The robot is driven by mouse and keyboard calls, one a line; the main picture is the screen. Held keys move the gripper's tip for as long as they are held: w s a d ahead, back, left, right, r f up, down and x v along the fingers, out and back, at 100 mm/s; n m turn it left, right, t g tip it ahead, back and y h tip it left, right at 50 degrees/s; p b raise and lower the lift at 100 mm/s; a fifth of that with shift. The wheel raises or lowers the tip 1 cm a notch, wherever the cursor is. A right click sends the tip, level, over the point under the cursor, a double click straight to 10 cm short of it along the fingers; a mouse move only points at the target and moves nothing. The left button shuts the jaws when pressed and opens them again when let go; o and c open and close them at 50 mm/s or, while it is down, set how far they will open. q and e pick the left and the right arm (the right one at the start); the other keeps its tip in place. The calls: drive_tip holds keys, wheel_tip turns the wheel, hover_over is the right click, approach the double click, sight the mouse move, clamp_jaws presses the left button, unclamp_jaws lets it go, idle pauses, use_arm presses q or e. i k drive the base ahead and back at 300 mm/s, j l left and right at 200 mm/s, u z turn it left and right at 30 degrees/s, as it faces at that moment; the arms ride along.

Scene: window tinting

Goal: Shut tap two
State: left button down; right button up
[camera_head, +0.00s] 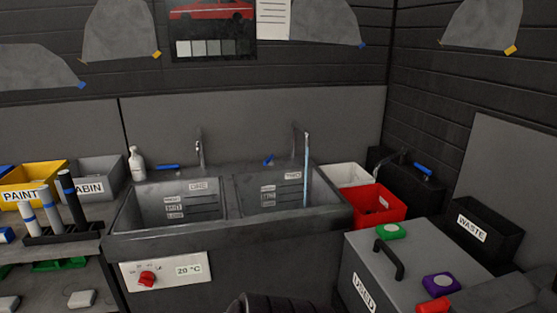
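Tap two (296,143) is the right one of two metal taps on the grey double sink (228,233), behind the basin whose label seems to read TWO (293,175). A bluish-white stream of water (306,165) falls from its spout into the right basin. A blue lever (268,160) lies just left of tap two. Tap one (199,150) stands behind the left basin, with another blue lever (167,166) to its left and no visible stream. Neither of my grippers can be made out. A dark ribbed shape shows at the bottom edge.
A white spray bottle (137,163) stands at the sink's back left corner. A red bin (377,204), a white bin (343,175) and a grey USED box (372,262) with a handle are right of the sink. A black WASTE bin (482,233) is farther right.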

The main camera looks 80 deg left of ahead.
sight(270, 160)
drive_tip(key=u, duration=2.85)
drive_tip(key=i, duration=0.3)
drive_tip(key=z, duration=0.05)
